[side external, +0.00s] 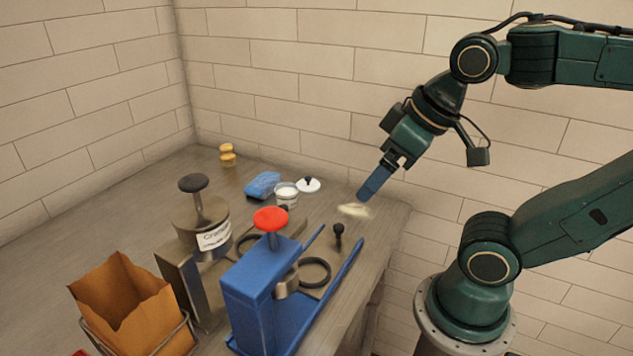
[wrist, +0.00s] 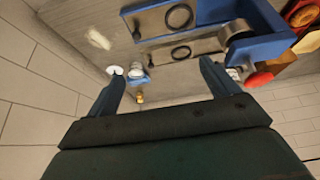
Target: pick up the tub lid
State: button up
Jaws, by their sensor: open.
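The tub lid (side external: 309,186) is a small white disc with a dark knob, lying on the bench just right of a white tub (side external: 286,197). In the wrist view the lid (wrist: 114,70) shows as a white patch near the tip of the left finger. My gripper (side external: 369,193) is to the right of the lid in the side view, apart from it and above the bench, fingers angled down. In the wrist view its two fingers (wrist: 160,84) are spread wide. Nothing is held between them.
A pale powder patch (side external: 354,210) is below my gripper. A blue press (side external: 262,290) with a red knob, a metal press (side external: 183,268) and a paper bag (side external: 125,305) stand toward the front. Walls close the back.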

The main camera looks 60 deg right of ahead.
jog(key=m+g, duration=0.6)
jog(key=m, duration=0.9)
send_over(308, 178)
notch_tip(308, 178, down, 7)
jog(key=shift+f, duration=0.15)
jog(key=shift+a, duration=0.1)
jog(key=shift+f, duration=4.35)
